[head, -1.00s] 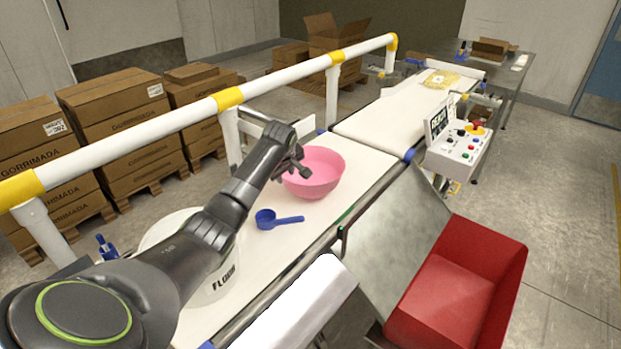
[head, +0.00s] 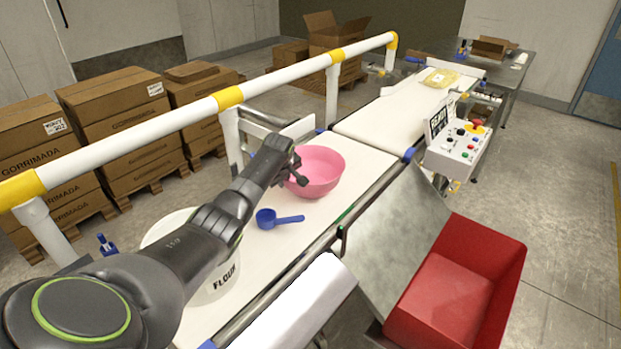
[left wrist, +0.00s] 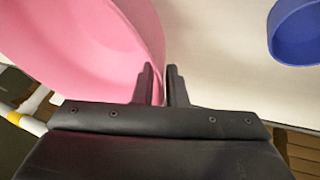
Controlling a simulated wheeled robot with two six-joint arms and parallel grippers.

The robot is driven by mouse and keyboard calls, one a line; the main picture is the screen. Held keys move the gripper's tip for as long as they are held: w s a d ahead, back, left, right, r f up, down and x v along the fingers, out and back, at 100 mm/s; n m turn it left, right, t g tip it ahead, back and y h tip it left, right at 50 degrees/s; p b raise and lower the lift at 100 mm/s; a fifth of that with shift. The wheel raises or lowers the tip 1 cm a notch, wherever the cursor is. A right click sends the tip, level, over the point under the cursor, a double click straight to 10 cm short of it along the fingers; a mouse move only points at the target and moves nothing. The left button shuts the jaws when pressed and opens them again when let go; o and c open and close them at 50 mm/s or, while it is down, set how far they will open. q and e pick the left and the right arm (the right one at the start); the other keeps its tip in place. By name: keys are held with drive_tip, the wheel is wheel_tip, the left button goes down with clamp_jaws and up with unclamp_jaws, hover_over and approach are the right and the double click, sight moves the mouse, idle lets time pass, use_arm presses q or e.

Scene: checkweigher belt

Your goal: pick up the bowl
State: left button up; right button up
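The pink bowl (head: 322,177) sits upright on the white belt, beyond the blue scoop. My left gripper (head: 298,171) is at the bowl's near left side. In the left wrist view, the two dark fingers (left wrist: 162,86) are close together with the edge of the pink bowl (left wrist: 90,45) between them, so the gripper looks shut on its wall. No clear gap shows between bowl and belt. My right gripper is not in view.
A blue scoop (head: 266,219) lies on the belt (head: 283,243) close to the bowl. A white flour tub (head: 221,284) stands nearer, partly behind my left arm. A white and yellow rail (head: 285,75) runs along the left. A control box (head: 460,147) and red bin (head: 452,300) are right.

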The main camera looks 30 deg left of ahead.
use_arm(q)
clamp_jaws()
